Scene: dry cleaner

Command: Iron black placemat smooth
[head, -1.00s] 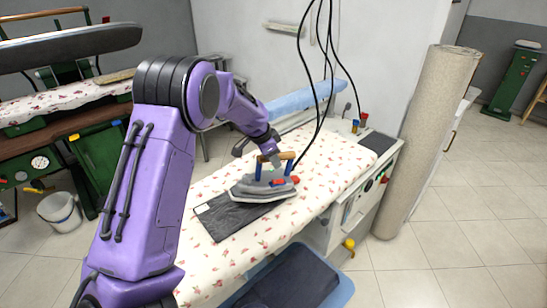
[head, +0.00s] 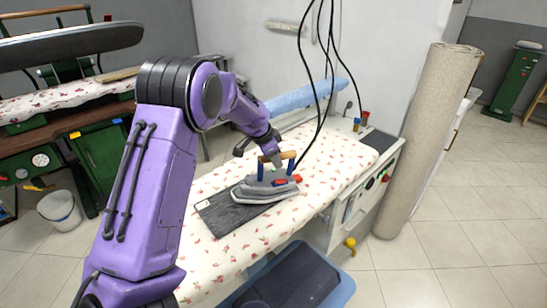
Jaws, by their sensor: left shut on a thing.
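A black placemat (head: 223,217) lies flat on the floral ironing board (head: 315,168). A small pale tag shows near its left corner. A grey iron (head: 262,191) with a wooden handle (head: 284,156) on blue posts rests over the right part of the placemat, hiding that part. My left gripper (head: 278,161) is shut on the iron's handle, with the arm reaching in from the left. Whether the placemat has wrinkles is too small to tell. My right gripper is not in the view.
Black cables (head: 321,95) hang down near the iron. A blue tub (head: 338,293) with dark contents stands below the board's front edge. A rolled beige carpet (head: 430,140) stands to the right. A dark rest pad (head: 377,141) is at the board's far right end.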

